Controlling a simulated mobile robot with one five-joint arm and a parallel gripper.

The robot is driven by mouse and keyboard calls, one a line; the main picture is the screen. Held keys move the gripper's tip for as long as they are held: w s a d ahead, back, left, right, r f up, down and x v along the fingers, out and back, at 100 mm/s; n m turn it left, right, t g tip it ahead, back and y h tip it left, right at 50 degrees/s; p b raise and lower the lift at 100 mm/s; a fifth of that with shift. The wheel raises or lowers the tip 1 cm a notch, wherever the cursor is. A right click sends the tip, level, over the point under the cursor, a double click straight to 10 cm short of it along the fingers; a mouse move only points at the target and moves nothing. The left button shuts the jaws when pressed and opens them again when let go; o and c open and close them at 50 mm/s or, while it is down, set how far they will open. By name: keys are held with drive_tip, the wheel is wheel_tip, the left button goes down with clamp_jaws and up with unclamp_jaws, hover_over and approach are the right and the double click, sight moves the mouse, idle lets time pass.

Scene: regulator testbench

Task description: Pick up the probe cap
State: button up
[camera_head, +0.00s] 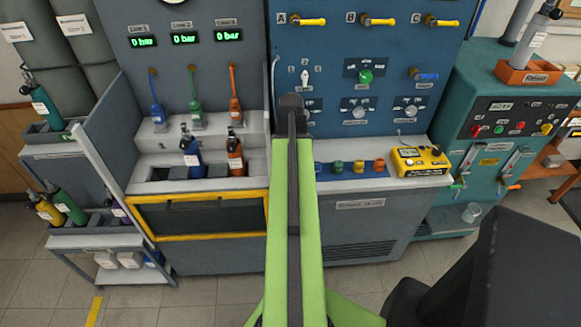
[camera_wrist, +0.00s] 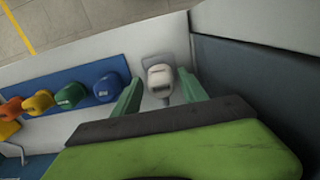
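A small white rounded piece (camera_wrist: 160,80) sits on a pale grey base on the light ledge in the wrist view; it looks like the probe cap, though I cannot read its label. My gripper (camera_wrist: 157,77) is open, with one green finger on each side of the white piece. I see gaps between the fingers and the piece, and cannot tell its exact distance below them. In the head view my arm hides the white piece and the fingers.
A blue strip (camera_wrist: 91,74) holds several coloured caps, orange, yellow, green and blue (camera_wrist: 108,87), left of my gripper. A dark panel wall (camera_wrist: 240,68) stands close on the right. In the head view a yellow meter (camera_head: 419,161) stands at the ledge's right end.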

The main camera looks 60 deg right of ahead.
clamp_jaws()
drive_tip(key=shift+r, duration=0.1)
